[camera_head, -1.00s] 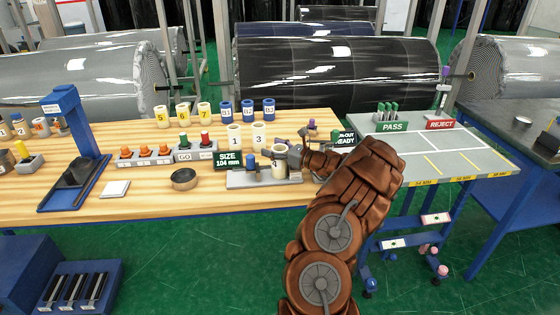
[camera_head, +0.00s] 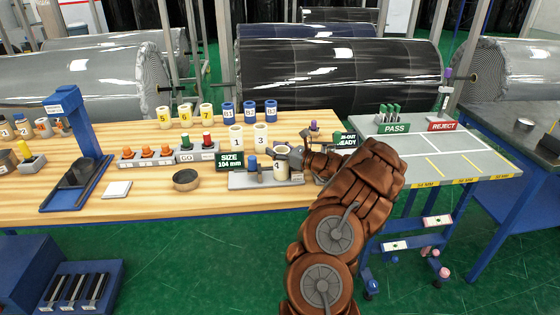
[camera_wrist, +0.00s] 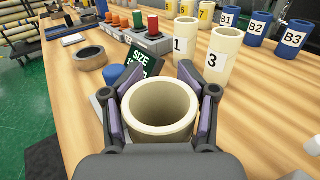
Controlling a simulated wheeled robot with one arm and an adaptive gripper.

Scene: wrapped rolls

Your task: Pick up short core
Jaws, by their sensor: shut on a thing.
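A short cream core (camera_head: 282,164), its label partly readable as 4, stands upright at the right part of a grey measuring fixture (camera_head: 240,181). My gripper (camera_head: 293,158) is shut on it from the right. In the wrist view, the open top of the core (camera_wrist: 160,104) faces me, between the two finger pads of my gripper (camera_wrist: 160,112). I cannot tell if its base touches the fixture. A blue knob (camera_head: 252,163) stands on the fixture left of the core. The green SIZE 104 mm sign (camera_head: 230,160) is behind the fixture.
Cream cores 1 (camera_head: 236,138) and 3 (camera_head: 261,136) stand just behind. Yellow-numbered and blue cores (camera_head: 249,111) form a row farther back. A brown ring (camera_head: 186,180) lies left. The grey PASS/REJECT table (camera_head: 420,150) is at right, with clear marked lanes.

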